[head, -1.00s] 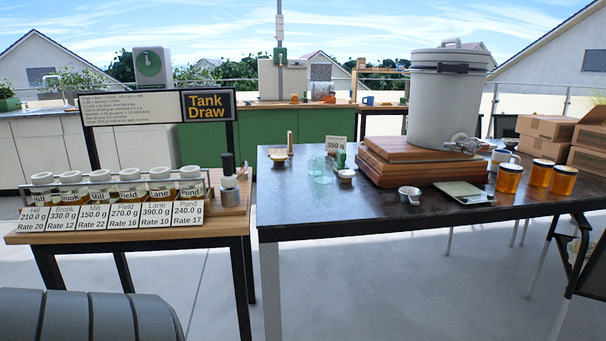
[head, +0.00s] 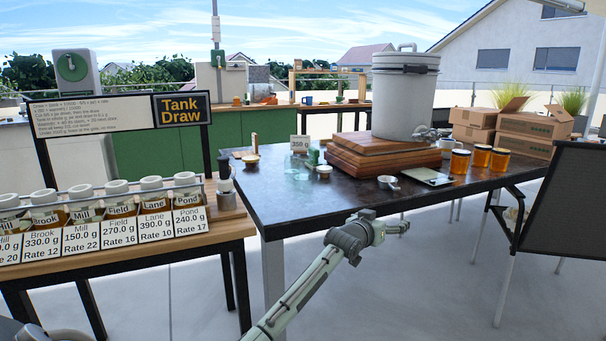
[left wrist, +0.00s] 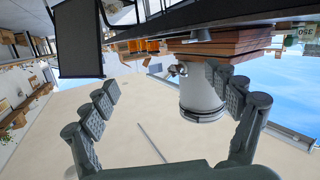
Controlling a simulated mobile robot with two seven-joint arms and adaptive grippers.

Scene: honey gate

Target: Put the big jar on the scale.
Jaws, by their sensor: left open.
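The scale (head: 428,176) is a flat pale plate on the dark table, right of the wooden block stack, with nothing on it. Three amber jars with lids (head: 480,157) stand behind and right of it; they look alike in size. A clear greenish glass jar (head: 300,169) stands left of the stack, small and hard to make out. I cannot tell which is the big jar. My left gripper (head: 398,229) is in front of the table, below its top and apart from everything. In the left wrist view its fingers (left wrist: 163,85) are spread and empty. My right gripper is not in view.
A big grey tank (head: 402,95) with a tap sits on the wooden stack (head: 370,165). A metal cup (head: 387,182) stands left of the scale. A rack of labelled jars (head: 115,215) is on the left stand. A dark chair (head: 555,205) is at the right. Cardboard boxes (head: 525,130) stand behind.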

